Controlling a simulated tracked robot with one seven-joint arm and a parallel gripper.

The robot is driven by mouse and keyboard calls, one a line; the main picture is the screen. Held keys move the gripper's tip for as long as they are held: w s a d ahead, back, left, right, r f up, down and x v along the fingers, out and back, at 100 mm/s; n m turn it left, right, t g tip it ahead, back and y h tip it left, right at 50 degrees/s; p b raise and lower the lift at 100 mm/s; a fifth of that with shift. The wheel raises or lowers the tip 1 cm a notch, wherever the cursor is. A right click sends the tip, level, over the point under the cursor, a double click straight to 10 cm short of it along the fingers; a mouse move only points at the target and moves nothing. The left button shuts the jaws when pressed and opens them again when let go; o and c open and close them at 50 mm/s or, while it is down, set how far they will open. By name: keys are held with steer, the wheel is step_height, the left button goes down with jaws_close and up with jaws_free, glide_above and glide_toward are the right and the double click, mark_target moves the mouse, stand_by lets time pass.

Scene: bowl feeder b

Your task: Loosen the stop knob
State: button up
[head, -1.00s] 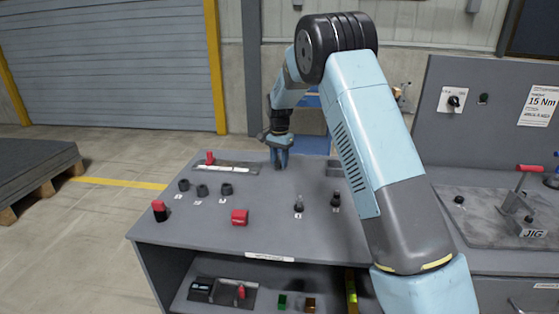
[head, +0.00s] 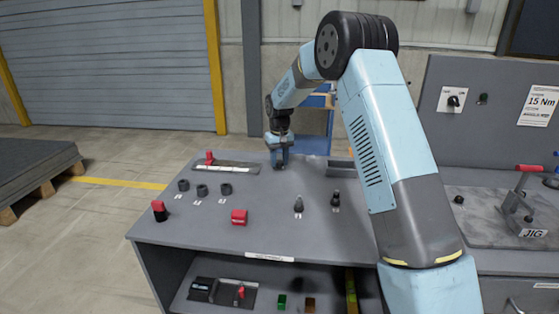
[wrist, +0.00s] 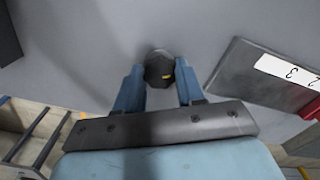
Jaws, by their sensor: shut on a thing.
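A dark round knob with a small yellow mark, which I take for the stop knob (wrist: 159,66), stands on the grey bench top. In the wrist view it sits between the fingertips of my gripper (wrist: 160,84), one blue finger on each side. My gripper is shut on it. In the head view my gripper (head: 279,160) points down at the back of the bench. There its fingers hide most of the knob.
The grey bench (head: 190,228) also bears a slotted plate with a red handle (head: 209,157), several dark sockets (head: 202,190), a red block (head: 239,217) and two dark upright pieces (head: 298,204). A jig with a red-handled clamp (head: 529,168) stands at right.

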mark_target(280, 162)
steer(key=n, duration=0.3)
steer(key=shift+n, duration=2.1)
steer(key=shift+d, duration=0.1)
steer(key=o, duration=1)
steer(key=shift+o, duration=0.2)
steer(key=shift+r, duration=0.1)
step_height(280, 162, up, 14)
steer(key=shift+f, duration=0.25)
